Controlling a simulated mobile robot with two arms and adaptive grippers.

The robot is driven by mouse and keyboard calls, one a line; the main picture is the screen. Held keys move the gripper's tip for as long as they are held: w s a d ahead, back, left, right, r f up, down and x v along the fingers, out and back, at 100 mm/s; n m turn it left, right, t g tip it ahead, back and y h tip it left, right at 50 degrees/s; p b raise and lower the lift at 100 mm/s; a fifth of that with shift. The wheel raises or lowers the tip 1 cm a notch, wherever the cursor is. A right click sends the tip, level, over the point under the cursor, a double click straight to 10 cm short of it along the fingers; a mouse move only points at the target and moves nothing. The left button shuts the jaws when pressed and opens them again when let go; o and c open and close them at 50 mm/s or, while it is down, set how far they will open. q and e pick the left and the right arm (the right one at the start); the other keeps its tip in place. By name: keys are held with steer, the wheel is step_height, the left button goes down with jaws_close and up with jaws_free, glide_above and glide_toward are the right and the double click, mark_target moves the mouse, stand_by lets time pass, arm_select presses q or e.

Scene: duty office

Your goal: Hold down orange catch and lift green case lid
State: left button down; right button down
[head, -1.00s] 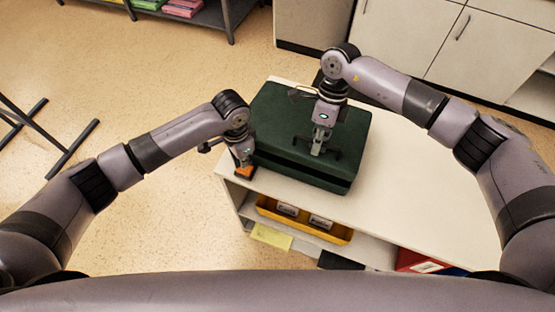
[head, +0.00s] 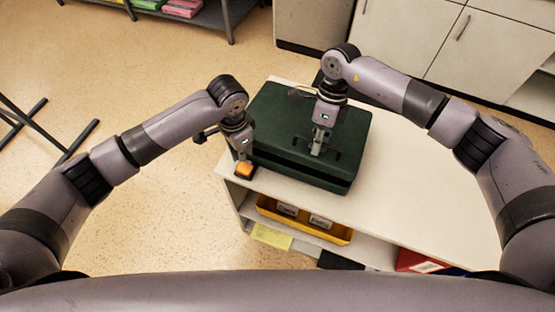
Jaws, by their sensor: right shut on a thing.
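The green case (head: 278,112) lies flat on the white top of a low shelf unit, and a dark seam runs along its front below the lid. The orange catch (head: 245,169) is at the case's front left corner. My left gripper (head: 242,159) points down just above and behind the catch; whether it touches it is hard to tell, and its finger opening is too small to judge. My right gripper (head: 316,151) points down at the middle of the lid, shut on what looks like a small dark handle, mostly hidden by its fingers.
The white shelf top (head: 400,192) is clear to the right of the case. Below it are a yellow tray (head: 333,233) with labelled boxes and a red binder (head: 413,261). White cabinets (head: 480,50) stand behind. Dark metal legs (head: 30,118) are on the floor at left.

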arm_select(q)
steer(key=s+a, duration=0.3)
steer(key=s, duration=0.4)
steer(key=shift+s, duration=0.2)
stand_by(0.5)
arm_select(e)
steer(key=shift+w+r, duration=0.1)
arm_select(q)
steer(key=shift+f, duration=0.2)
arm_select(e)
steer(key=shift+w+d+r+g, duration=0.1)
steer(key=shift+w+r+g, duration=0.1)
steer(key=shift+r, duration=0.25)
steer(key=shift+w+d+r+g, duration=0.1)
steer(key=shift+w+r, duration=0.1)
steer(key=shift+r, duration=0.25)
arm_select(q)
steer(key=shift+f, duration=0.1)
arm_select(e)
steer(key=shift+w+r, duration=0.1)
arm_select(q)
steer(key=shift+f+b, duration=0.3)
steer(key=shift+b, duration=0.25)
arm_select(e)
steer(key=shift+v, duration=0.95)
steer(key=shift+w+d, duration=0.15)
